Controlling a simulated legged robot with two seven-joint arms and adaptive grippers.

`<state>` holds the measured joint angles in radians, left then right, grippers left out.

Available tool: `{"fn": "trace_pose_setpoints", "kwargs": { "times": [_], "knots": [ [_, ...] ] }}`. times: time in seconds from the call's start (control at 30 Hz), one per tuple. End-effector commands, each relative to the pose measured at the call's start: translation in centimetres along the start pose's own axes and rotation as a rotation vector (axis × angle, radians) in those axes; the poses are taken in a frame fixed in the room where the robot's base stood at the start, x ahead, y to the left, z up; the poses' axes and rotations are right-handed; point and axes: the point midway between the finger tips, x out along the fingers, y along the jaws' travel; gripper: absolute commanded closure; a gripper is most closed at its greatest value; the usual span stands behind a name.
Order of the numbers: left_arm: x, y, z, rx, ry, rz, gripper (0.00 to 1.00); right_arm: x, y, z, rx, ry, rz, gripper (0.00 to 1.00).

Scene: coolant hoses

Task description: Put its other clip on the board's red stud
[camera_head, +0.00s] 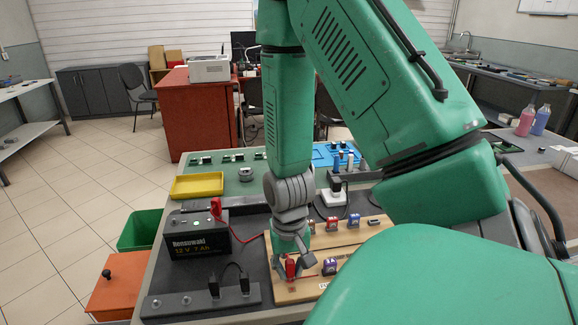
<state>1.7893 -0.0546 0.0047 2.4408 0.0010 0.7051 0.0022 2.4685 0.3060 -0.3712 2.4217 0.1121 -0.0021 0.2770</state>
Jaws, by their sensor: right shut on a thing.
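A red lead joins two red clips. One red clip (216,207) sits on top of the black battery (198,240), and the red wire (247,239) runs from there to the right. My right gripper (292,263) points down over the left part of the wooden board (284,293) and is shut on the other red clip (291,268). The clip is low, close to the board; I cannot tell whether it touches anything there. I cannot make out the red stud; the gripper and clip may hide it. My left gripper is not in view.
Small red, blue and purple blocks, one a purple block (330,267), stand on the board close to the gripper. A green bin (140,230) stands left.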

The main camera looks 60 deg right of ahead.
Motion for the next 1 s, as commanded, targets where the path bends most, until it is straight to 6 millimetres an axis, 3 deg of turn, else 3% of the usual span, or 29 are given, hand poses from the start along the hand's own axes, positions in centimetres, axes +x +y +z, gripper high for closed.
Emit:
{"fn": "trace_pose_setpoints", "kwargs": {
  "times": [0.2, 0.23, 0.3, 0.53, 0.57, 0.6, 0.87, 1.0],
  "knots": [
    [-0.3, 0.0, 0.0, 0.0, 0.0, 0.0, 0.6, 0.1, 0.0, 0.0, 0.0, 0.0, -0.001, 1.0],
    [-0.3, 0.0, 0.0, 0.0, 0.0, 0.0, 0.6, 0.1, 0.0, 0.0, 0.0, 0.0, -0.001, 0.79],
    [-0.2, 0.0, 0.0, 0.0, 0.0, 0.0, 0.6, 0.2, 0.0, 0.0, 0.0, 0.001, -0.001, 0.58],
    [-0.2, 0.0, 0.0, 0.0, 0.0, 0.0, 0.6, 0.2, 0.0, 0.0, 0.0, 0.0, 0.0, 0.58],
    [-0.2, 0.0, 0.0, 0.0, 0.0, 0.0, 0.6, 0.2, 0.0, 0.0, 0.0, 0.0, 0.0, 0.48],
    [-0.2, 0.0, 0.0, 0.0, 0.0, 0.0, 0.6, 0.2, 0.0, 0.0, 0.0, 0.0, 0.0, 0.45],
    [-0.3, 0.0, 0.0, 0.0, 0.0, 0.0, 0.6, 0.1, 0.0, 0.0, 0.0, 0.0, 0.0, 0.45],
    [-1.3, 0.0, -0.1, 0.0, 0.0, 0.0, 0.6, -0.9, 0.0, 0.0, 0.0, 0.0, 0.0, 0.45]
  ]
}}
